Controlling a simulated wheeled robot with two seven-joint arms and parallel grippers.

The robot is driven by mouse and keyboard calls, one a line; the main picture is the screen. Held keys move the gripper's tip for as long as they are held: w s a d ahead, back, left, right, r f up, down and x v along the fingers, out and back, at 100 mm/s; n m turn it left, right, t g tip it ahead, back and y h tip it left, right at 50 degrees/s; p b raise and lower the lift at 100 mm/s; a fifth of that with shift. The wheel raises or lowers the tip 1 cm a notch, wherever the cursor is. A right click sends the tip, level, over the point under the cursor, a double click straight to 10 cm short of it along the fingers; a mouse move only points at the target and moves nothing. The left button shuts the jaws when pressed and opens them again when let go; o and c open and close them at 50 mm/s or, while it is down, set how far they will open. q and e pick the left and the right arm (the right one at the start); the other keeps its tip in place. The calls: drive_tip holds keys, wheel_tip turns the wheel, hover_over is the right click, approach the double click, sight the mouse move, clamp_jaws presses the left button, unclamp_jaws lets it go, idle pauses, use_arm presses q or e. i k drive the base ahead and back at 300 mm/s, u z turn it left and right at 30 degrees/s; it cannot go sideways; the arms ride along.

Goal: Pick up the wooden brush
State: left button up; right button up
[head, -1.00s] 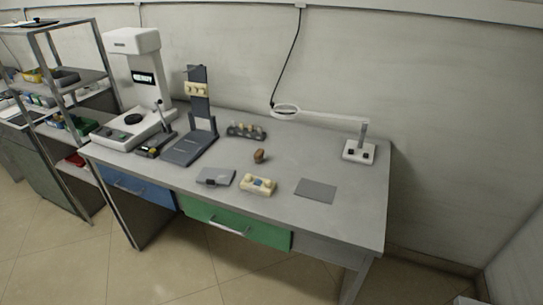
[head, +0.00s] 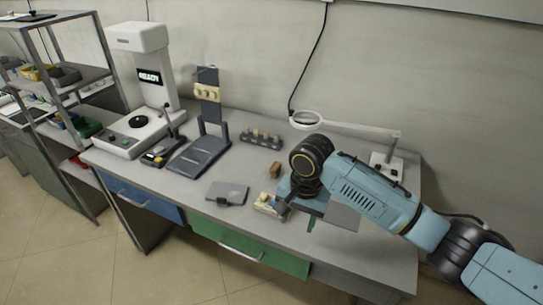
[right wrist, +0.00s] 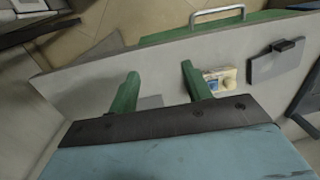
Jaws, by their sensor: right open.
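The wooden brush appears to be the small brown object (head: 275,170) on the grey table, left of my right arm in the head view. It is small there, and I cannot make it out in the right wrist view. My right gripper (head: 297,213) is over the table's front right part, beside the cream block (head: 267,203) and nearer the front edge than the brush. In the right wrist view its two green fingers (right wrist: 160,82) are apart with nothing between them. The cream block (right wrist: 222,80) shows just beyond one finger. My left gripper is not in view.
A dark grey flat box (head: 227,192) lies left of the cream block. A grey mat (head: 343,217) is partly behind my arm. A small rack (head: 262,139), a magnifier lamp (head: 386,166) and a dark stand (head: 200,153) stand farther back. A white machine (head: 140,92) is at left.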

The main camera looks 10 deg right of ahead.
sight(274, 171)
drive_tip(key=i, duration=1.05)
